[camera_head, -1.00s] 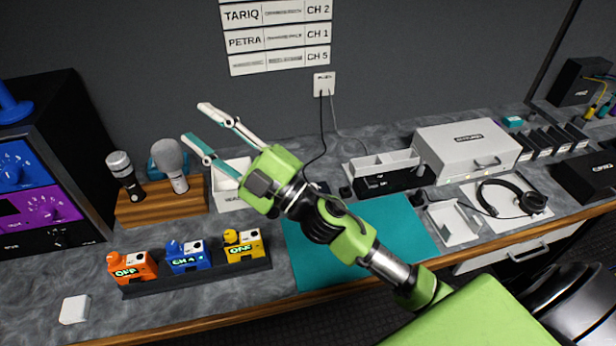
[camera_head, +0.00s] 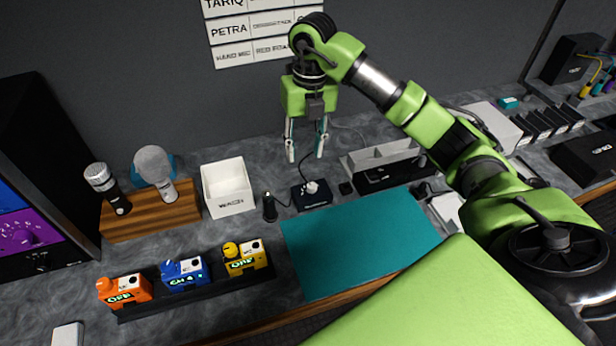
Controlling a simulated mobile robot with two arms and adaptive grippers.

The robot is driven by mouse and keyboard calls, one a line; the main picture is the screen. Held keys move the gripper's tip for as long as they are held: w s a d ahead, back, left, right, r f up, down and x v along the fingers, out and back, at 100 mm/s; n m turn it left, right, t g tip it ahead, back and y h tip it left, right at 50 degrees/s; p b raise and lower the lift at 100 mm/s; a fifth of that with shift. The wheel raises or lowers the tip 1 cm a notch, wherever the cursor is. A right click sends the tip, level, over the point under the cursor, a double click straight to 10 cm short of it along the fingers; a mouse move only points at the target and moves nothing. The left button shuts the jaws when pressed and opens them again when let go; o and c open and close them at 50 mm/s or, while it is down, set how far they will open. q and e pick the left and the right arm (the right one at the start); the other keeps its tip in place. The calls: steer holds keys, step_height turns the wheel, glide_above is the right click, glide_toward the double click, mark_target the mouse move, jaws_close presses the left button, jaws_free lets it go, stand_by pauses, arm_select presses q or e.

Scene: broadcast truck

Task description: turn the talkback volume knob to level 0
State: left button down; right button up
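A small dark box (camera_head: 322,199) with a pale round knob (camera_head: 312,187) on top stands on the counter behind the teal mat; it looks like the talkback volume control, but its label and level marks are too small to read. My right gripper (camera_head: 305,157) points down above and just behind the knob, in the picture a little over it. Its two fingers are apart with nothing between them, and it does not touch the knob. My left gripper is not in view.
A white bin (camera_head: 228,188) and a small black upright item (camera_head: 269,207) stand left of the box. A grey divided holder (camera_head: 385,163) is to its right. The teal mat (camera_head: 360,240) in front is bare. Orange, blue and yellow packs (camera_head: 184,275) sit in a dark rack.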

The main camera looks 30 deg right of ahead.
mark_target(312, 186)
steer(key=shift+h, duration=0.4)
steer(key=f+p, duration=0.1)
steer(key=f, duration=0.3)
steer(key=d+f+p, duration=0.1)
steer(key=f, duration=0.3)
steer(key=d+f+p, duration=0.1)
steer(key=f, duration=0.4)
steer(key=shift+s, duration=0.2)
jaws_close()
